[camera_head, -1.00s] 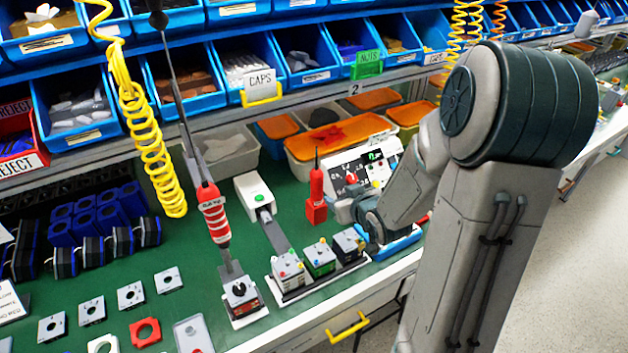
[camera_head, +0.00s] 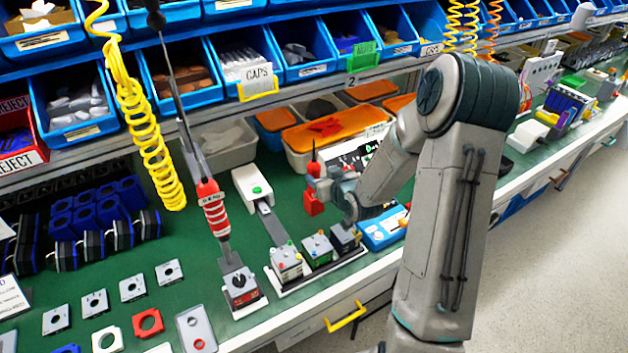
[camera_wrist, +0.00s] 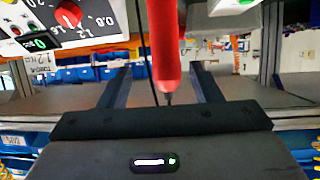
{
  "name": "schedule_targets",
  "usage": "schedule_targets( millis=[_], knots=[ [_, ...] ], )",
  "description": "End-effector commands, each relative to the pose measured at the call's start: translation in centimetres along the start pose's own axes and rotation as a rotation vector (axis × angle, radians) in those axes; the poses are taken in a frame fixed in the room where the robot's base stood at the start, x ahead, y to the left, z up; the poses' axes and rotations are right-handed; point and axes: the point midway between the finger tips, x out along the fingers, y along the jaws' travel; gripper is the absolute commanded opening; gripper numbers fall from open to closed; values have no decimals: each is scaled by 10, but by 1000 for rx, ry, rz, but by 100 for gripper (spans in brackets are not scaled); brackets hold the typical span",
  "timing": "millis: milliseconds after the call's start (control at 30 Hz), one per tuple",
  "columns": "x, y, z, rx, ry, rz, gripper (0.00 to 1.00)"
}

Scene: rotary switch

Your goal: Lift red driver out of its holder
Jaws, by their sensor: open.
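The red driver (camera_head: 312,168) stands upright on the green bench, its dark thin tip pointing up. Its lower part sits at a red block (camera_head: 313,206), and my gripper (camera_head: 322,186) partly hides it from the right. In the wrist view the red driver (camera_wrist: 163,45) is between the two dark fingers of my gripper (camera_wrist: 160,72). The fingers are open, with a gap showing on both sides of the driver. How the driver's lower end sits in its holder is hidden.
A red striped tool (camera_head: 213,210) hangs on the left. Small switch boxes (camera_head: 318,248) stand in front of my gripper. A panel with a red knob (camera_wrist: 68,15) shows in the wrist view. Orange-lidded bins (camera_head: 335,132) stand behind.

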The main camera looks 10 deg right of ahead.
Motion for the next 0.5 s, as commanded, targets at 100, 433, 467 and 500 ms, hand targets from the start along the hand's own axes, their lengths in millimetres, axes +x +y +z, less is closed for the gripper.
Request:
schedule_targets(
  millis=[100,433,467,500],
  knots=[
    [9,-3,-2,1,-1,-2,58],
    [45,-8,-2,1,-1,-1,58],
    [47,-8,-2,0,-1,-1,58],
    [49,-8,-2,0,-1,0,58]
  ],
)
